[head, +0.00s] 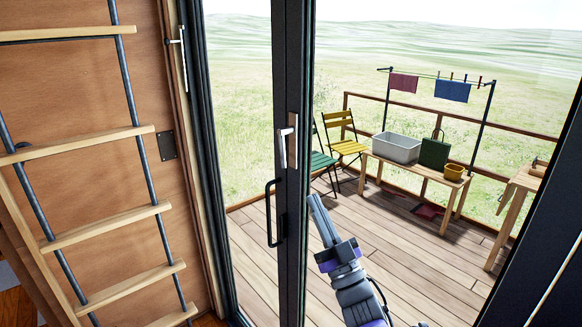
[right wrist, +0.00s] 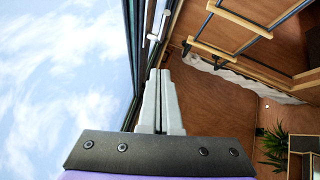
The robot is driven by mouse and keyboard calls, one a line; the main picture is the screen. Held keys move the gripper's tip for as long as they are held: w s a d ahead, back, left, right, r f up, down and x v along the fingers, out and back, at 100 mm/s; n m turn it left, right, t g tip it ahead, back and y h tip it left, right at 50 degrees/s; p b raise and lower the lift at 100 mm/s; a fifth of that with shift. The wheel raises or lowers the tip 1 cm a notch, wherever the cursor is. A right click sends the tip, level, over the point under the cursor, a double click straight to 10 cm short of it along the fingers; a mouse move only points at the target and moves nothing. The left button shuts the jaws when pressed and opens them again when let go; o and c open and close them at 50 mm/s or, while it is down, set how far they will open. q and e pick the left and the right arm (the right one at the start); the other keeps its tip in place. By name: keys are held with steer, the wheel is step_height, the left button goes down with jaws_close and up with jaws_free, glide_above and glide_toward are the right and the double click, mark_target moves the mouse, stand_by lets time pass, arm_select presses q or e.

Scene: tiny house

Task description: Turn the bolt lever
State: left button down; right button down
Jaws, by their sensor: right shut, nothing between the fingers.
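A silver-white lever on an upright plate (head: 288,142) is mounted on the dark middle door frame in the head view. One such lever (right wrist: 153,38) also shows beyond my fingertips in the right wrist view. My right gripper (head: 312,199) is shut and empty, below and right of the middle lever, apart from it in the picture. It also shows in the right wrist view (right wrist: 160,75). My left gripper is not in view.
A black pull handle (head: 273,213) is on the middle door frame below its lever. A ladder (head: 110,140) stands against the wooden wall at left. Beyond the glass, a deck (head: 390,260) holds chairs, a bench (head: 410,172) and a drying rack.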

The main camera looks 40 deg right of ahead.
mark_target(283, 156)
steer(key=shift+m+g, duration=0.3)
steer(key=shift+m, duration=0.3)
steer(key=x, duration=0.3)
steer(key=f+p+x, duration=0.1)
steer(key=x, duration=0.3)
steer(key=w+p+x, duration=0.1)
steer(key=x, duration=0.2)
steer(key=shift+w+d, duration=0.2)
steer(key=shift+w, duration=0.2)
steer(key=shift+w+d+f, duration=0.1)
steer(key=shift+w+f, duration=0.05)
steer(key=shift+w, duration=0.45)
steer(key=shift+w+f, duration=0.2)
steer(key=shift+w, duration=0.45)
steer(key=shift+s, duration=0.1)
